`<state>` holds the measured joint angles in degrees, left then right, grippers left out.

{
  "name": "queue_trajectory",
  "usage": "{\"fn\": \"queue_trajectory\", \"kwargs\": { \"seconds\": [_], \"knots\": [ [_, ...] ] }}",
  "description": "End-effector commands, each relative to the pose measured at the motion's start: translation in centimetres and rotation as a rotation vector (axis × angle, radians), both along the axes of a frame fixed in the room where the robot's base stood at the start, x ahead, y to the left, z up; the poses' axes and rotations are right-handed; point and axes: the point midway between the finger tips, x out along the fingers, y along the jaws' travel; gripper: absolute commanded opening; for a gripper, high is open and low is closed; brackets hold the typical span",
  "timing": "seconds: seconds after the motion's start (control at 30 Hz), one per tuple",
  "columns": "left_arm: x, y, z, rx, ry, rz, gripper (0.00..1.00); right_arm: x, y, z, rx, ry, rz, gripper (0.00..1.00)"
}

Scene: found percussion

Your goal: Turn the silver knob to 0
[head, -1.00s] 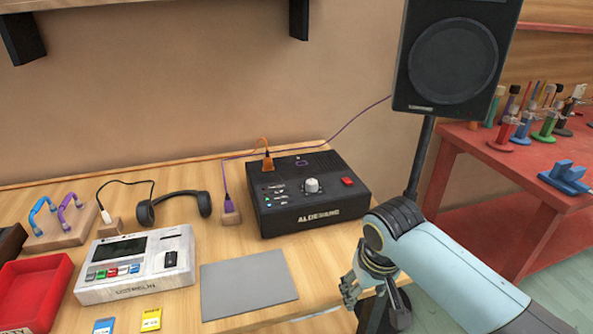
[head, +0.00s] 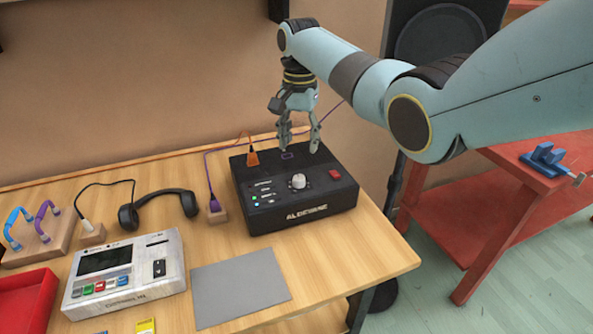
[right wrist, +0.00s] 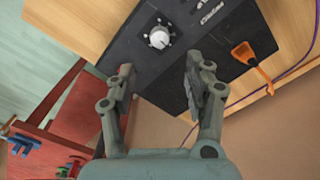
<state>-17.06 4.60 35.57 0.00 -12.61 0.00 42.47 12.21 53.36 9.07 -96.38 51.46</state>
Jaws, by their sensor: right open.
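The silver knob (head: 298,181) sits on top of the black ALDEWANE box (head: 315,215), beside a red button (head: 334,175). In the right wrist view the knob (right wrist: 159,39) shows with a pale scale around it. Its numbers are too small to read. My right gripper (head: 300,150) is open and empty, pointing down over the back part of the box, behind the knob and apart from it. In the right wrist view its two fingers (right wrist: 158,78) are spread, with the knob beyond the fingertips. My left gripper is not in view.
An orange plug (head: 252,158) with a cable stands at the box's back left. A purple plug (head: 214,203), headphones (head: 160,208), a grey mat (head: 240,288) and a white device (head: 125,275) lie to the left. A speaker (head: 440,40) stands behind my arm.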

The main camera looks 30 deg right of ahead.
Motion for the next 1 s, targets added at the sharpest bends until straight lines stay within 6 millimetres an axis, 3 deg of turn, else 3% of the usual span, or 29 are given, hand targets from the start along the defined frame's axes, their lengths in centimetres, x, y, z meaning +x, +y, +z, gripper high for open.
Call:
{"fn": "queue_trajectory", "kwargs": {
  "seconds": [0.3,0.5,0.9,1.0],
  "knots": [
    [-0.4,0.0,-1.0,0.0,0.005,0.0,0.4,-0.1,0.1,-6.2,0.002,0.003,0.002,0.52],
    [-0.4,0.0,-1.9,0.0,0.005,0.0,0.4,-0.1,0.1,-9.3,0.0,0.001,0.003,0.52],
    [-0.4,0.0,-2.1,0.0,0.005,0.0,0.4,0.0,0.1,-10.1,0.0,-0.001,0.004,0.52],
    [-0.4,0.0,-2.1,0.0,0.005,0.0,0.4,-0.1,0.1,-10.1,0.0,-0.001,0.004,0.42]
  ]
}}
